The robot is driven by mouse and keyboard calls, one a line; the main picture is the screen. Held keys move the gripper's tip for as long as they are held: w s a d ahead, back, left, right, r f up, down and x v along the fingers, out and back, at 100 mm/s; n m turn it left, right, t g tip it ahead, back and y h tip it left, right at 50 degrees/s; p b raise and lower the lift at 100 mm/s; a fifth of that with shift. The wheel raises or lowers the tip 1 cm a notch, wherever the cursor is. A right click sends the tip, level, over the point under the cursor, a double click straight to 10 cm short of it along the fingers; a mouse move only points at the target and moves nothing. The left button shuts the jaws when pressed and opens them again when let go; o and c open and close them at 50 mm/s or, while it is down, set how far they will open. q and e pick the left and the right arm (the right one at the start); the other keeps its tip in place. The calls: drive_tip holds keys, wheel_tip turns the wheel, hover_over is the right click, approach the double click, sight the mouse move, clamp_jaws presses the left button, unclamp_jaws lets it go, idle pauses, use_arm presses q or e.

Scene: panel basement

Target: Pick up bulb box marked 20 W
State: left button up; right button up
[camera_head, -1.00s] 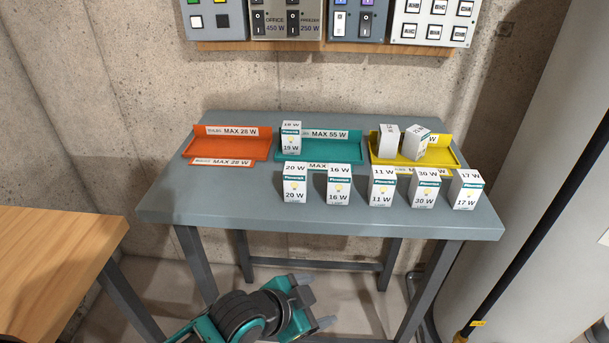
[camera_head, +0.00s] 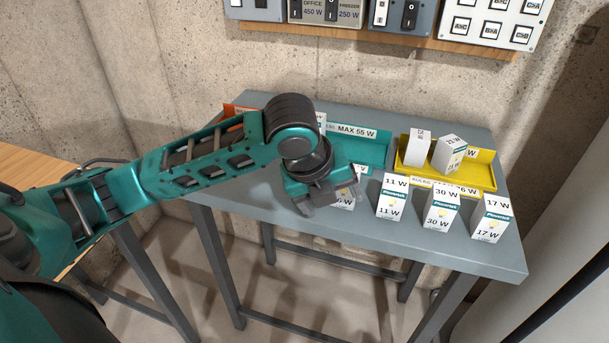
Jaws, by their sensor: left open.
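The 20 W bulb box is hidden in the head view, behind my left gripper and forearm. My left gripper (camera_head: 330,204) is open, over the table's front left part, its fingers pointing down toward the row of boxes. The frame does not show whether anything stands between its fingers. The 16 W box (camera_head: 343,198) is partly covered by this gripper, just right of it. My right gripper is not in view.
The grey table (camera_head: 440,250) also bears the 11 W box (camera_head: 391,197), 30 W box (camera_head: 440,207) and 17 W box (camera_head: 491,218). Behind stand the teal tray (camera_head: 372,152), the yellow tray (camera_head: 482,168) with two boxes, and the mostly hidden orange tray (camera_head: 240,108).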

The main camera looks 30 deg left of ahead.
use_arm(q)
drive_tip(key=w+a+r+m+y, duration=0.2)
drive_tip(key=a+r+m, duration=0.3)
drive_tip(key=a+r, duration=0.3)
drive_tip(key=shift+g, duration=0.3)
drive_tip(key=x, duration=0.3)
drive_tip(key=b+x, duration=0.1)
drive_tip(key=x, duration=0.3)
drive_tip(key=shift+a+f, duration=0.25)
drive_tip(key=shift+b+x, duration=0.65)
drive_tip(key=shift+x, duration=2)
drive_tip(key=shift+s+a, duration=0.1)
drive_tip(key=shift+a, duration=0.05)
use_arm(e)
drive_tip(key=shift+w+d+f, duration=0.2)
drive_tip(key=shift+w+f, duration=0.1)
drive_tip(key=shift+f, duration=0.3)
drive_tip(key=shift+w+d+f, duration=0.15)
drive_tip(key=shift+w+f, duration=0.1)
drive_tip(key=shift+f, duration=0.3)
use_arm(q)
drive_tip(key=shift+c, duration=0.4)
drive_tip(key=c, duration=1)
drive_tip(key=shift+o, duration=0.2)
drive_tip(key=shift+r, duration=0.15)
